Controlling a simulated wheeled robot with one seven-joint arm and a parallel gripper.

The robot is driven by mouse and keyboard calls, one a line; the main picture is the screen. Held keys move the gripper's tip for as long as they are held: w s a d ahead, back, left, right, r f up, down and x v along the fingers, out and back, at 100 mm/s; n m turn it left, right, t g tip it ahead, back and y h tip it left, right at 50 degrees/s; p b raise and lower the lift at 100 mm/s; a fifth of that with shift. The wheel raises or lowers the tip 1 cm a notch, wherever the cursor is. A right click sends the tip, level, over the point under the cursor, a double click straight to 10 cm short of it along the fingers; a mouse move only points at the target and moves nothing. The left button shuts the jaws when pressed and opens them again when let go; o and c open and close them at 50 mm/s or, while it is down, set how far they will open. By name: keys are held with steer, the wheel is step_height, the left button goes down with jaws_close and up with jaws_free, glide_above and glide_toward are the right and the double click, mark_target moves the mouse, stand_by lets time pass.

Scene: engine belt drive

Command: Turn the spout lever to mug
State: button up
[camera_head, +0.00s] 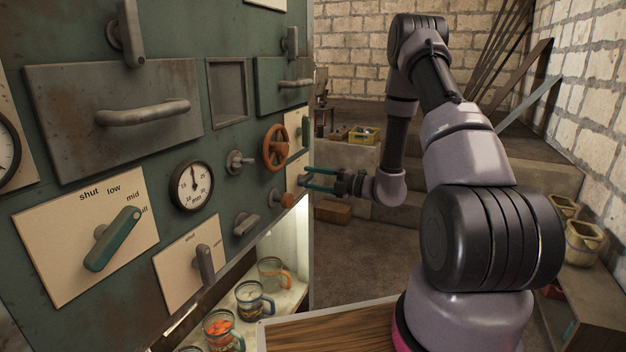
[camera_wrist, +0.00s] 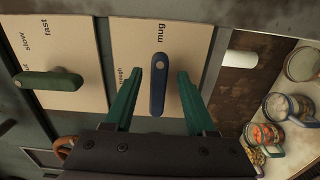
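The blue spout lever (camera_wrist: 158,90) sits on a cream plate (camera_wrist: 193,40) in the wrist view, its long end toward the bottom of the picture. The word "mug" is printed above the lever and a partly hidden word, ending in "rough", to its left. My gripper (camera_wrist: 158,74) is open, one teal finger on each side of the lever, with a visible gap on both sides. In the head view my gripper (camera_head: 309,178) reaches to the right edge of the green panel. I cannot make out the blue lever there.
A green lever (camera_wrist: 48,82) on a "slow/fast" plate is left of the blue one. A white cylinder (camera_wrist: 242,62) is to the right. Several glass mugs (camera_head: 270,273) stand on a lit shelf below. The green panel (camera_head: 180,125) carries other levers, a gauge and an orange handwheel (camera_head: 275,147).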

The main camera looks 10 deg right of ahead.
steer(key=v, duration=1)
steer(key=shift+s+d, duration=0.25)
steer(key=shift+d, duration=0.05)
stand_by(1.1)
